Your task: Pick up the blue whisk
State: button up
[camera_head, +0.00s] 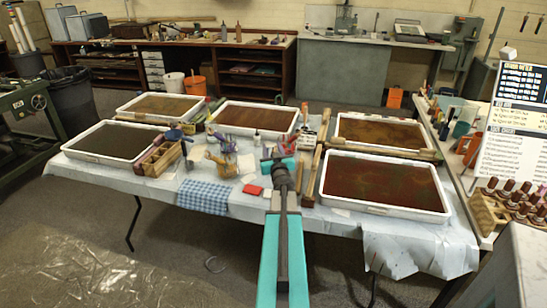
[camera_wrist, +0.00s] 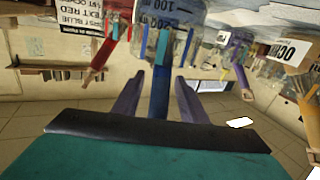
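In the wrist view, a blue handle (camera_wrist: 160,88), which looks like the blue whisk's, runs down between the two fingers of my gripper (camera_wrist: 160,78). The fingers are apart, with a gap visible on each side of the handle. The whisk's head cannot be made out. In the head view, my gripper (camera_head: 279,160) is over the middle of the table, and the arm blocks the view of what it surrounds.
Red-handled (camera_wrist: 102,52) and purple-handled (camera_wrist: 241,75) tools flank the blue one. An ochre-labelled bottle (camera_wrist: 295,50) is at right.

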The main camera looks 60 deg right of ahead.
grip_shut()
dwell(0.3)
notch_tip(320, 180, up, 10)
jog(key=p, duration=0.3)
jog(key=shift+p, duration=0.35)
dwell(0.6)
